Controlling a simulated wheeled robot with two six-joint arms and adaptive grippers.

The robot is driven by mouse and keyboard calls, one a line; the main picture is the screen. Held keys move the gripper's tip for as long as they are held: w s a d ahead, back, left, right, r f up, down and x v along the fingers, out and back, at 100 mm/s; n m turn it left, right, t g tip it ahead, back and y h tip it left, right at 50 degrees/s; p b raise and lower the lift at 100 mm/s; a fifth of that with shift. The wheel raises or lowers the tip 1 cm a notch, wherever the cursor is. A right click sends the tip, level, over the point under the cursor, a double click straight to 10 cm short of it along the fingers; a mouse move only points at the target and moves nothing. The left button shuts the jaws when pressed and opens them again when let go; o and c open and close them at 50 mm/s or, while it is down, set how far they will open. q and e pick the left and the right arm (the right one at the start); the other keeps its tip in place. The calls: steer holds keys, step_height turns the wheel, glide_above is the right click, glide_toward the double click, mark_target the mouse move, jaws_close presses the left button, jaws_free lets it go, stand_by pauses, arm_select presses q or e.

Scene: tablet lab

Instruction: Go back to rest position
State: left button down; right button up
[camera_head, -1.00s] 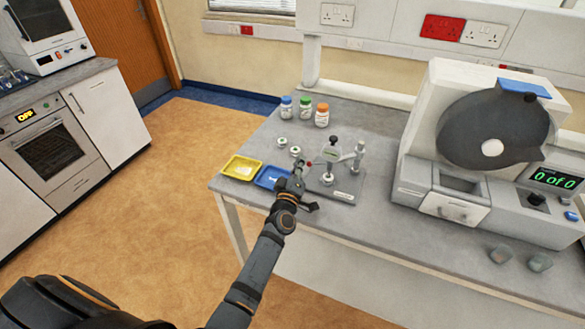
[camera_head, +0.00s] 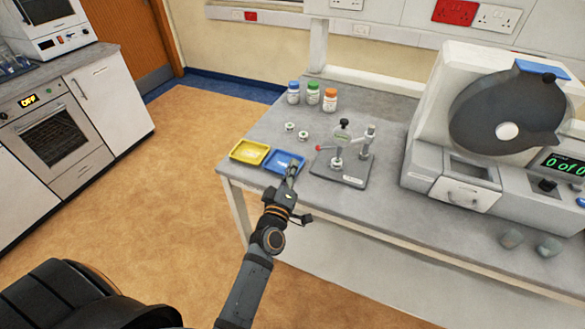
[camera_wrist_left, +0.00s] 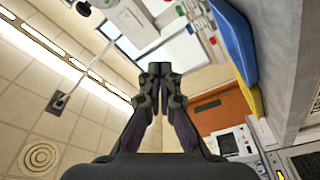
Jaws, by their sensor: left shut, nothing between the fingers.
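My left gripper (camera_head: 291,172) is at the front edge of the grey bench, in front of the blue tray (camera_head: 284,163) in the head view. It is shut and empty; its closed fingers also show in the left wrist view (camera_wrist_left: 155,72). The wrist view looks mostly at the ceiling and the far wall, with the blue tray (camera_wrist_left: 236,40) at the upper right. My right gripper is not in view.
A yellow tray (camera_head: 249,152) lies beside the blue one. A small grey press device (camera_head: 341,172) stands just right of my gripper. Bottles (camera_head: 313,93) stand behind, and a large machine (camera_head: 500,130) is on the right. Floor left of the bench is clear.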

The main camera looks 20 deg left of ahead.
arm_select(q)
steer(key=d+m+h, duration=0.1)
steer(key=s+f+m+g+h, duration=0.1)
steer(key=m, duration=0.1)
steer(key=s+d+f+m+g+h, duration=0.1)
steer(key=m, duration=0.1)
steer(key=shift+d+f+h, duration=0.2)
steer(key=shift+d+h, duration=0.15)
steer(key=shift+h, duration=0.05)
steer(key=s+a+f+m+g+y, duration=0.1)
steer(key=s+a+f+m+g, duration=0.2)
steer(key=s, duration=0.4)
steer(key=s+a+f+m+g+y, duration=0.1)
steer(key=s+a+f+m+g, duration=0.15)
steer(key=s+g, duration=0.45)
steer(key=s+a+f+m+g+y, duration=0.1)
steer(key=s+f+m+g, duration=0.25)
steer(key=s, duration=0.45)
step_height(320, 180, down, 24)
steer(key=s+a+g, duration=0.1)
steer(key=a, duration=0.2)
steer(key=s+a+f+n+g, duration=0.1)
steer(key=s+f, duration=1.8)
steer(key=s, duration=0.1)
